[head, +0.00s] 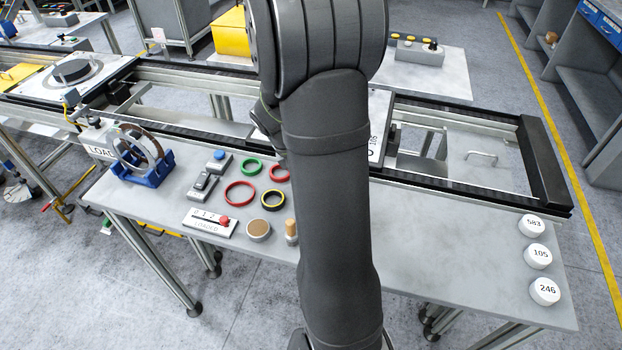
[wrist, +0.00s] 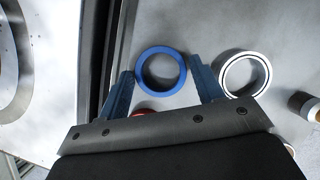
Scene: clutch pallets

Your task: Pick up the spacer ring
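In the wrist view a blue ring (wrist: 142,69) lies flat on the grey table, between the fingertips of my gripper (wrist: 161,74). My gripper is open, with a finger to each side of this ring and small gaps visible. A white ring with a dark inner band (wrist: 224,81) lies just right of the right finger. No label shows which ring is the spacer ring. In the head view my arm hides my gripper and both of these rings.
A green ring (head: 243,166), a red ring (head: 228,194) and a yellow-black ring (head: 264,203) lie left of my arm. A blue cradle (head: 152,178) holds a metal ring. White numbered discs, including one marked 105 (head: 538,256), sit at the right. The table between is clear.

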